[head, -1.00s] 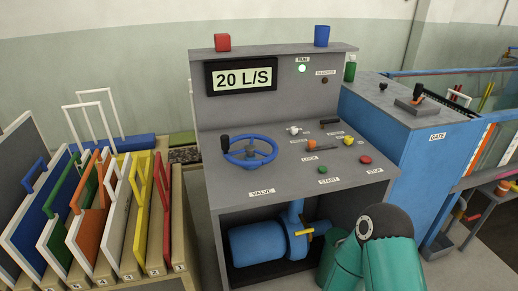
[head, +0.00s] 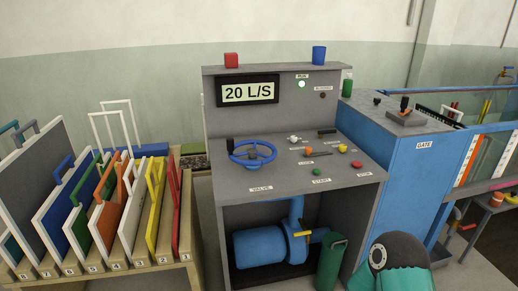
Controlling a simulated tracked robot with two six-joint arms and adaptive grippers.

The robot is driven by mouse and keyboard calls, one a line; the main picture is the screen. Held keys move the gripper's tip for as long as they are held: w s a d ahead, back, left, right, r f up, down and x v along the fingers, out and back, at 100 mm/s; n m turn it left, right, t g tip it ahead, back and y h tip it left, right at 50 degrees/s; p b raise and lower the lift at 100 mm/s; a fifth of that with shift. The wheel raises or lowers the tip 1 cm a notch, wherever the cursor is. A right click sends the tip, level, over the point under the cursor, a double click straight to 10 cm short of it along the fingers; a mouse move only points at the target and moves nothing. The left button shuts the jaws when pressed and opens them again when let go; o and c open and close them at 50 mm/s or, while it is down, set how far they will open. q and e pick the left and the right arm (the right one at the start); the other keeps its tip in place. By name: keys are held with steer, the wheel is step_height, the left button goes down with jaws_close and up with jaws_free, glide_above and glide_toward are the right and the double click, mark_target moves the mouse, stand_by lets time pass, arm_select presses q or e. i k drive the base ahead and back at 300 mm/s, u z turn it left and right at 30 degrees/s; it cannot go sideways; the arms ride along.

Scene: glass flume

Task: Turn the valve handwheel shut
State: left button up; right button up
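The valve handwheel (head: 252,153) is a blue wheel with a black upright knob at its left rim. It sits on the grey console top (head: 330,182), behind the VALVE label (head: 261,189). The display (head: 248,91) reads 20 L/S, and the green RUN lamp (head: 301,84) is lit. Nothing touches the handwheel. A teal and dark arm part of mine shows at the bottom right of the head view. Neither gripper can be seen.
Numbered slots at left hold several coloured framed panels (head: 115,190). START (head: 317,171) and STOP (head: 357,164) buttons and small levers sit right of the wheel. A blue pump (head: 262,248) is underneath. A blue GATE cabinet (head: 415,170) stands at right.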

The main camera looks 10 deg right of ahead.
mark_target(231, 147)
steer(key=u, duration=0.15)
steer(key=i, duration=0.9)
steer(key=z, duration=0.2)
steer(key=k, duration=0.75)
steer(key=u, duration=0.25)
steer(key=i, duration=0.6)
steer(key=z, duration=0.05)
